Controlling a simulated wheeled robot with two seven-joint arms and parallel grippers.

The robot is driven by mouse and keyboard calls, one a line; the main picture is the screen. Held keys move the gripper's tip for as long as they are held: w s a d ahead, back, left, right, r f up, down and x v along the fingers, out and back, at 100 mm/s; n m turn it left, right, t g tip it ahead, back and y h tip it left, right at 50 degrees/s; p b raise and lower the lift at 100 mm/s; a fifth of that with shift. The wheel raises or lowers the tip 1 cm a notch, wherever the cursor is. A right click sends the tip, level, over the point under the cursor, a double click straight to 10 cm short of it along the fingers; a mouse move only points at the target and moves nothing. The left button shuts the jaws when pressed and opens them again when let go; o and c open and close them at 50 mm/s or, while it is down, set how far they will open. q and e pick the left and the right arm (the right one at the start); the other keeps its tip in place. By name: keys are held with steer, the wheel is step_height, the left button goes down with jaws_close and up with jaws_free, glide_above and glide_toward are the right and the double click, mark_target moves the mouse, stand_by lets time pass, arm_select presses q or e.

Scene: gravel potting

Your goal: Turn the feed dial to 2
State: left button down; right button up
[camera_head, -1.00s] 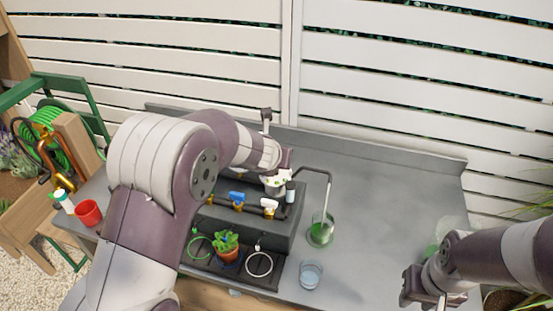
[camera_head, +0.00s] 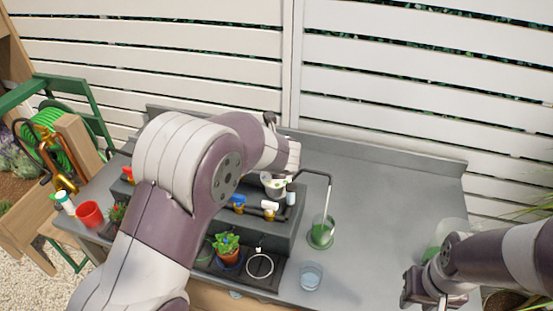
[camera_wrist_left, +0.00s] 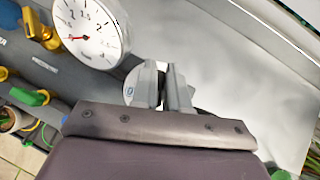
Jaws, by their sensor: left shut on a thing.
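In the left wrist view my left gripper (camera_wrist_left: 162,84) has its two grey fingers closed around a part of the feed dial, whose pale round face with a small blue mark (camera_wrist_left: 132,88) shows beside the left finger. The fingers hide the rest of it, so its setting cannot be read. A round white gauge (camera_wrist_left: 92,28) with black numbers and a red needle is up and left of the fingers. In the head view my left wrist covers the gripper above the grey raised unit (camera_head: 278,228). My right gripper (camera_head: 426,296) hangs at the bench's front right; its fingers are unclear.
A bent pipe ends over a green-bottomed glass (camera_head: 321,233). A clear glass (camera_head: 311,276) stands at the front. A potted plant (camera_head: 228,252) stands beside a white ring (camera_head: 260,265). A red cup (camera_head: 90,215) is at left. The bench's back right (camera_head: 390,185) is clear.

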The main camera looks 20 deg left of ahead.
arm_select(q)
steer(key=shift+s+f, duration=0.15)
steer(key=shift+f, duration=0.2)
steer(key=c, duration=1.1)
jaws_free()
steer(key=shift+c, duration=0.2)
steer(key=shift+r, duration=0.1)
steer(key=shift+r, duration=0.1)
steer(key=p+v, duration=0.2)
steer(key=v, duration=1)
steer(key=shift+s+d+r, duration=0.1)
steer(key=shift+r, duration=0.05)
